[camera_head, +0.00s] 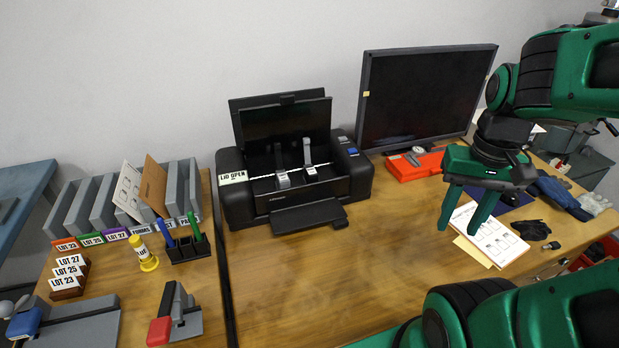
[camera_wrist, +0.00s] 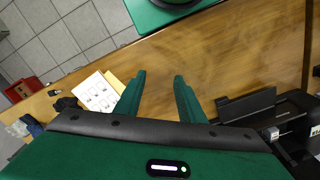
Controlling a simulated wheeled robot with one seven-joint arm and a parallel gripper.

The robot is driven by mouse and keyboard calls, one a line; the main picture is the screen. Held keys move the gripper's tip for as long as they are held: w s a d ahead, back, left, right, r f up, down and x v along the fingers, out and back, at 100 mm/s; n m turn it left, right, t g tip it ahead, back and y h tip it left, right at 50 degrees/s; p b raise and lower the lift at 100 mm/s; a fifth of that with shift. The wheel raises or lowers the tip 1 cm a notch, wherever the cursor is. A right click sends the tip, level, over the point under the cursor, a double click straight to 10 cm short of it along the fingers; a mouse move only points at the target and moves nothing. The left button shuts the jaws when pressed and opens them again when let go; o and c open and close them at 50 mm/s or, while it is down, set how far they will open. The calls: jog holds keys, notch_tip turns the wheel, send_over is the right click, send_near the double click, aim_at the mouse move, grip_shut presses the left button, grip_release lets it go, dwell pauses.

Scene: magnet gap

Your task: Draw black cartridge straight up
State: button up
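The black printer (camera_head: 245,205) stands on the wooden desk with its lid raised. My gripper (camera_head: 458,230) is open and empty, right of the printer and above the desk, apart from everything. In the wrist view my gripper (camera_wrist: 159,76) has bare desk between its fingers, and the printer (camera_wrist: 248,106) is at the right edge.
A monitor (camera_head: 425,95) stands behind, right of the printer, with a red case (camera_head: 413,165) below it. A printed sheet (camera_head: 490,236) lies under my gripper. File holders, a pen holder (camera_head: 188,250) and a stapler-like tool (camera_head: 175,318) are at left. The desk before the printer is clear.

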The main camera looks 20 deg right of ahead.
jog(key=shift+o, duration=0.4)
jog(key=w+a+r+n, duration=0.15)
jog(key=w+r, duration=0.25)
jog(key=w, duration=0.7)
jog(key=n, duration=0.5)
send_over(311, 171)
notch_tip(311, 171, down, 4)
jog(key=shift+d+f, duration=0.1)
jog(key=shift+f, duration=4.75)
